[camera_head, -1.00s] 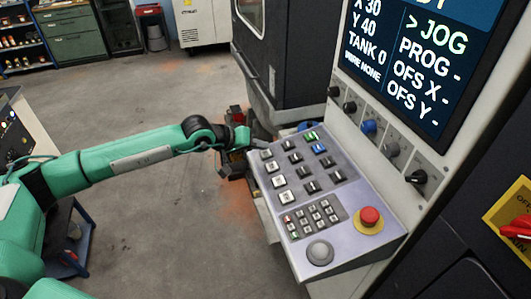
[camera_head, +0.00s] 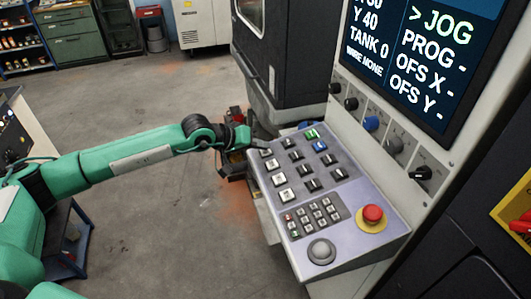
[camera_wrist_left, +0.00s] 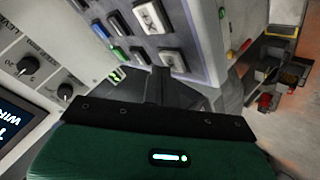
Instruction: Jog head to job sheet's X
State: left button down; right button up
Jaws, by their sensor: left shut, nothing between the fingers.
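The control panel (camera_head: 335,235) carries rows of white, dark, green and blue keys, a number pad and a red stop knob (camera_head: 372,214). The screen (camera_head: 405,60) above shows "> JOG", PROG -, OFS X -, OFS Y -, Y 40, TANK 0 and WIRE NONE; its X line is cut at the top edge. My left gripper (camera_head: 262,143) is shut and empty at the panel's upper left corner, by the top white key (camera_head: 266,152). In the left wrist view, its fingertips (camera_wrist_left: 160,75) are close to a white key (camera_wrist_left: 173,60); contact cannot be told. No job sheet is visible.
A grey round knob (camera_head: 321,251) is at the panel's front. The dark machine housing (camera_head: 290,60) stands behind my gripper. Open floor (camera_head: 150,220) lies left of the panel.

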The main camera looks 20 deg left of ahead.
pick_arm(q)
jog(key=shift+d+f+b, duration=0.1)
jog(key=shift+f+b, duration=0.25)
jog(key=shift+b, duration=0.4)
dwell(0.8)
jog(key=shift+r, duration=0.15)
jog(key=shift+s+r, duration=0.1)
jog(key=shift+r, duration=0.55)
jog(key=r, duration=0.3)
jog(key=a+r, duration=0.1)
jog(key=r, duration=0.1)
jog(key=shift+s+a, duration=0.1)
jog(key=shift+s, duration=0.2)
dwell(0.6)
